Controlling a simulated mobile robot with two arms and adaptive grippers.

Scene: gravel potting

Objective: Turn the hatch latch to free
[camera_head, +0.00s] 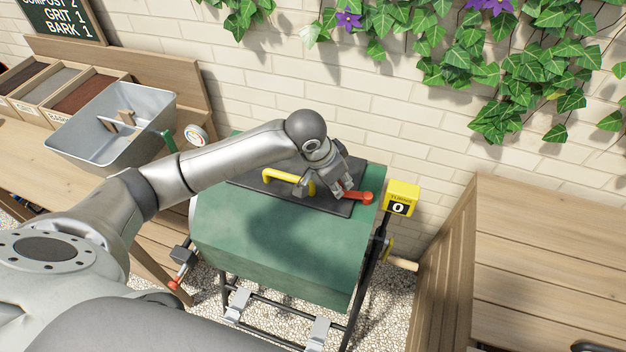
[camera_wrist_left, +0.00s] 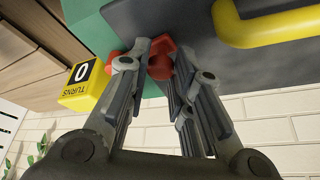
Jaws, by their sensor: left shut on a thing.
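The hatch latch (camera_head: 364,197) is a red lever at the right end of the dark hatch plate (camera_head: 325,205), on top of the green drum (camera_head: 270,255). A yellow handle (camera_head: 284,176) stands on the plate to its left. My left gripper (camera_head: 349,192) is at the latch, its fingers on the red lever. In the left wrist view, the red latch (camera_wrist_left: 161,62) sits between the two fingers (camera_wrist_left: 158,70), which close on it. Part of the latch is hidden by the fingers. My right gripper is not in view.
A yellow turns counter (camera_head: 401,197) reading 0 stands just right of the drum. A grey tub (camera_head: 75,150) and ingredient bins stand on the left bench. The brick wall rises close behind.

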